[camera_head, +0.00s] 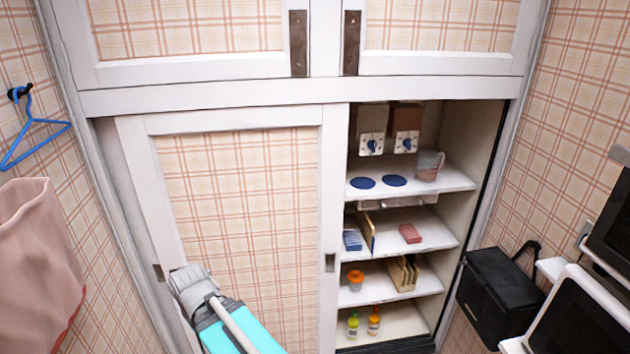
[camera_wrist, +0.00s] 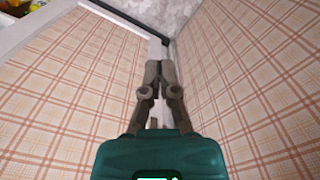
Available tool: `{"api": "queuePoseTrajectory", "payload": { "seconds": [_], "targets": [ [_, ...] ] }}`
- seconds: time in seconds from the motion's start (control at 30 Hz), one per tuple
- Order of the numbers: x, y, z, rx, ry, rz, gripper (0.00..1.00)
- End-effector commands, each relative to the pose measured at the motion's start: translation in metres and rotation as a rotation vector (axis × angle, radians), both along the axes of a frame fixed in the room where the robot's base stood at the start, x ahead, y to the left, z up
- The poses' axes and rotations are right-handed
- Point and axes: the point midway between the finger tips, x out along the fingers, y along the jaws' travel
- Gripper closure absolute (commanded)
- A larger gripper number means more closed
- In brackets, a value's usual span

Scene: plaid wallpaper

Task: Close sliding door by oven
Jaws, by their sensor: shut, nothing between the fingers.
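The sliding door (camera_head: 240,215) is a plaid panel in a white frame. It covers the left half of the cupboard, and the right half stands open. It has a dark recessed pull (camera_head: 158,272) on its left stile and another on its right stile. My gripper (camera_head: 180,275) is at the door's left stile, just right of the left pull, its tips hidden in the head view. In the wrist view my gripper (camera_wrist: 158,65) has its fingers together and empty, pointing at a narrow white strip between plaid surfaces. I cannot tell whether it touches the door.
The open shelves (camera_head: 400,290) hold small boxes, bottles and a cup. A black bag (camera_head: 500,295) hangs to the right, near white appliances with dark fronts (camera_head: 580,320). A blue hanger (camera_head: 38,128) and pink cloth (camera_head: 38,255) hang at the left wall.

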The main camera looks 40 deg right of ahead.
Motion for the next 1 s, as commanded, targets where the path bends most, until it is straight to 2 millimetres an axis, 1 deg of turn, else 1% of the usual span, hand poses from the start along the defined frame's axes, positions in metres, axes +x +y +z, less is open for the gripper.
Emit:
{"api": "queuePoseTrajectory", "payload": {
  "seconds": [0.17,0.3,0.37,0.47,0.57,0.67,0.8,0.87,0.9,1.0],
  "targets": [
    [0.002,-0.004,0.001,-0.015,-0.005,-0.003,1.00],
    [0.009,-0.015,0.003,-0.074,-0.022,-0.008,1.00],
    [0.014,-0.026,0.005,-0.116,-0.033,-0.013,1.00],
    [0.023,-0.051,0.011,-0.210,-0.057,-0.024,1.00],
    [0.034,-0.084,0.020,-0.329,-0.086,-0.036,1.00],
    [0.045,-0.120,0.034,-0.466,-0.114,-0.042,1.00],
    [0.059,-0.170,0.059,-0.664,-0.148,-0.042,1.00],
    [0.064,-0.189,0.071,-0.749,-0.161,-0.036,1.00],
    [0.067,-0.202,0.080,-0.805,-0.167,-0.032,1.00],
    [0.075,-0.232,0.103,-0.946,-0.180,-0.016,1.00]
  ]
}}
